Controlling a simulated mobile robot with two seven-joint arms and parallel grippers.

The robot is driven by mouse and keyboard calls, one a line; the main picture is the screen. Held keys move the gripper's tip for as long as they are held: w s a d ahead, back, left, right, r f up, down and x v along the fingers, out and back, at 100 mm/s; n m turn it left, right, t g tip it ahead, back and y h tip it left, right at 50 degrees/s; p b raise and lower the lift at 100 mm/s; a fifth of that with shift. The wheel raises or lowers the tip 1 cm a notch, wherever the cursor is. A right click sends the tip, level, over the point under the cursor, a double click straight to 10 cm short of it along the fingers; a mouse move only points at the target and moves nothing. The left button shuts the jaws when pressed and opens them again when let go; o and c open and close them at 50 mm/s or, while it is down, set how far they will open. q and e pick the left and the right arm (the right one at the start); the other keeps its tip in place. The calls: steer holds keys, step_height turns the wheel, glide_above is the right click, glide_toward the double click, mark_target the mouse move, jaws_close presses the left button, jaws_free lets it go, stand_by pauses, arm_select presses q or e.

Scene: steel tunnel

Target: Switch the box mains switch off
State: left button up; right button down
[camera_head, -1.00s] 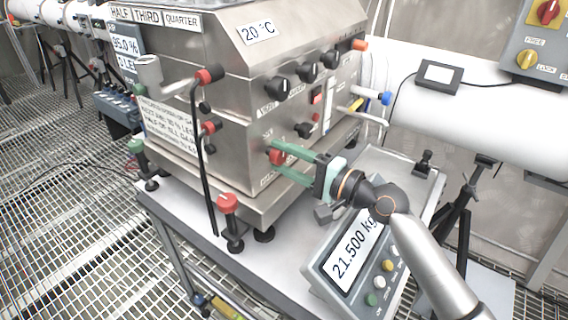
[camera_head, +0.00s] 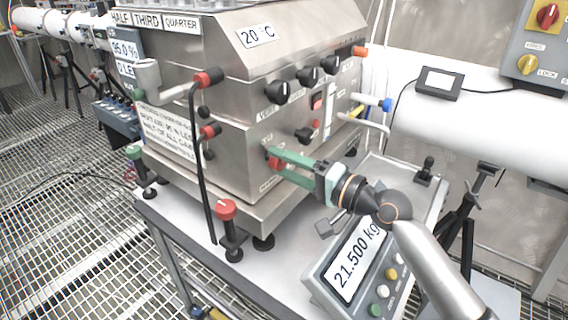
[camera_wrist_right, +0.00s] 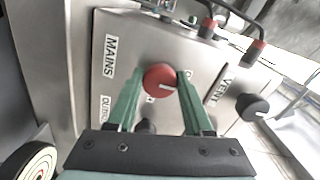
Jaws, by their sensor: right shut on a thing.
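The steel box (camera_head: 225,120) stands on a white-topped table. Its mains switch is a red round knob (camera_wrist_right: 160,79) with a white pointer line, beside the label MAINS (camera_wrist_right: 110,56) in the right wrist view. In that view the pointer line points to the right. My right gripper (camera_head: 277,161) has its green fingers at the knob low on the box's front face. In the wrist view the fingers lie on either side of the knob, shut on it. The knob is partly hidden by the fingers in the head view. My left gripper is not in view.
A scale display (camera_head: 352,262) reading 21.500 kg stands in front of the box at the right. Several black knobs (camera_head: 308,75) sit higher on the front panel. A red-capped post (camera_head: 229,212) stands at the near corner. A white pipe (camera_head: 480,125) runs behind.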

steer(key=shift+c, duration=1.5)
jaws_free()
steer(key=b+v, duration=0.1)
steer(key=v, duration=1.1)
steer(key=shift+s+d+b, duration=0.15)
steer(key=shift+d+b, duration=0.1)
steer(key=shift+b, duration=0.05)
